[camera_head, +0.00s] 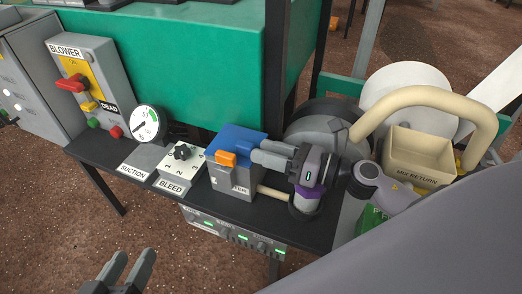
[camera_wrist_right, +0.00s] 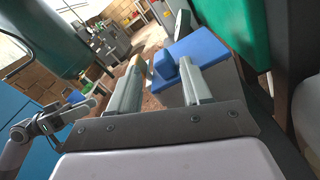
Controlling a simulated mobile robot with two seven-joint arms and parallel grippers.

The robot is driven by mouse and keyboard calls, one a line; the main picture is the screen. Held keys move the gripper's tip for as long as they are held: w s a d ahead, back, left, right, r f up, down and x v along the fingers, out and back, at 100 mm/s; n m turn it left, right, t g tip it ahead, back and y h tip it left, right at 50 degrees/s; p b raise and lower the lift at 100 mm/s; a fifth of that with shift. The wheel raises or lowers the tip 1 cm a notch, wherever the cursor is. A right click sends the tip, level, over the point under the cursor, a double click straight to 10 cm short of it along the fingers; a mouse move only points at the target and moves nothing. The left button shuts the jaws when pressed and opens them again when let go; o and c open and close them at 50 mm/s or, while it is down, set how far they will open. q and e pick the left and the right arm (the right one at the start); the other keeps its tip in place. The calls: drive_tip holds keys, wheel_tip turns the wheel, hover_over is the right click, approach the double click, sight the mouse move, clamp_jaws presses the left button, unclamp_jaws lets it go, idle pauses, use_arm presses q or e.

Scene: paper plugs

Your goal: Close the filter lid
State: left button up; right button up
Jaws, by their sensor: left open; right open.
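The filter box (camera_head: 233,182) is a grey box with a partly hidden label on the black bench. Its blue lid (camera_head: 236,136) lies over the top, with an orange piece (camera_head: 226,158) at the front edge. I cannot tell whether the lid sits fully flush. My right gripper (camera_head: 254,150) is open at the lid's right side, its fingers pointing left. In the right wrist view the blue lid (camera_wrist_right: 207,46) shows beyond the open fingers (camera_wrist_right: 160,72), close to the right-hand finger; contact is unclear. My left gripper (camera_head: 130,265) is open and empty at the bottom left, away from the bench.
A bleed block (camera_head: 182,168) with a black knob and a suction gauge (camera_head: 148,122) stand left of the filter. The blower switch box (camera_head: 88,85) is further left. A beige hose (camera_head: 435,95) and mix return bin (camera_head: 418,157) are at right. A green tank wall (camera_head: 190,60) rises behind.

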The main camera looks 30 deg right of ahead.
use_arm(q)
drive_tip(key=shift+f+b, duration=0.95)
drive_tip(key=shift+f, duration=0.2)
use_arm(e)
drive_tip(key=shift+v, duration=2.55)
use_arm(q)
drive_tip(key=shift+d, duration=0.1)
use_arm(e)
drive_tip(key=shift+f, duration=0.1)
drive_tip(key=p+v, duration=0.1)
drive_tip(key=v, duration=0.4)
drive_tip(key=shift+s+d, duration=0.15)
drive_tip(key=shift+d, duration=0.05)
use_arm(q)
drive_tip(key=shift+s+a+r+m+t+y, duration=0.15)
drive_tip(key=shift+a+r+t, duration=0.2)
drive_tip(key=shift+r, duration=0.5)
drive_tip(key=shift+w+a+r+m+t+y, duration=0.15)
drive_tip(key=shift+a+r, duration=0.25)
drive_tip(key=shift+r, duration=0.45)
use_arm(e)
drive_tip(key=shift+v, duration=0.85)
use_arm(q)
drive_tip(key=shift+s, duration=0.1)
